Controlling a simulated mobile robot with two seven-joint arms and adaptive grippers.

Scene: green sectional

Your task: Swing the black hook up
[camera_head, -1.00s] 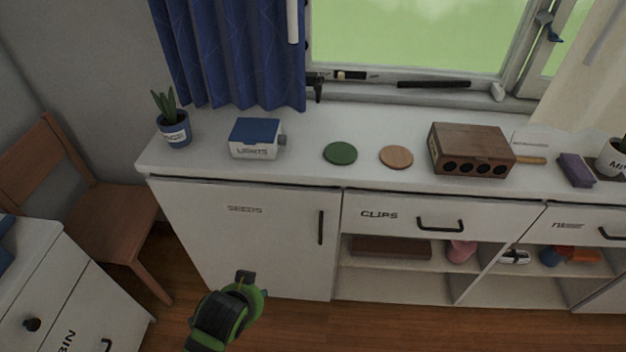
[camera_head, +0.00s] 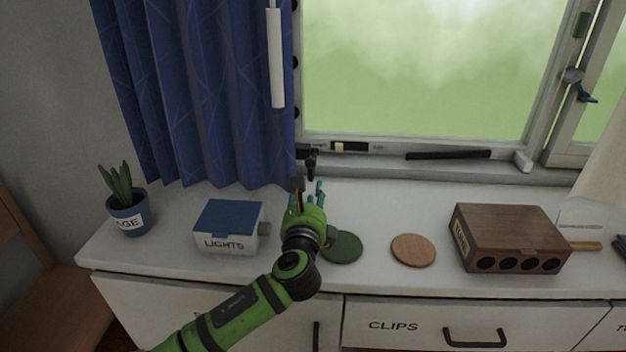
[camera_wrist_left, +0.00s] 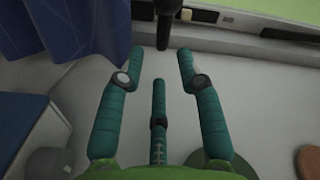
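The black hook (camera_head: 312,165) hangs down at the lower left corner of the window frame, beside the blue curtain. In the left wrist view the black hook (camera_wrist_left: 168,22) points down at the top, beyond my fingertips. My left gripper (camera_head: 308,191) is just in front of and below it, over the white counter. In the left wrist view the left gripper (camera_wrist_left: 160,68) has its teal fingers spread apart with nothing between them. I see no contact with the hook. My right gripper is not in view.
The blue curtain (camera_head: 200,90) hangs close to the left of the hook. On the counter (camera_head: 380,205) stand a blue-lidded box (camera_head: 228,228), a green disc (camera_head: 343,247), a tan disc (camera_head: 413,250) and a wooden box (camera_head: 510,237). A black bar (camera_head: 448,155) lies on the sill.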

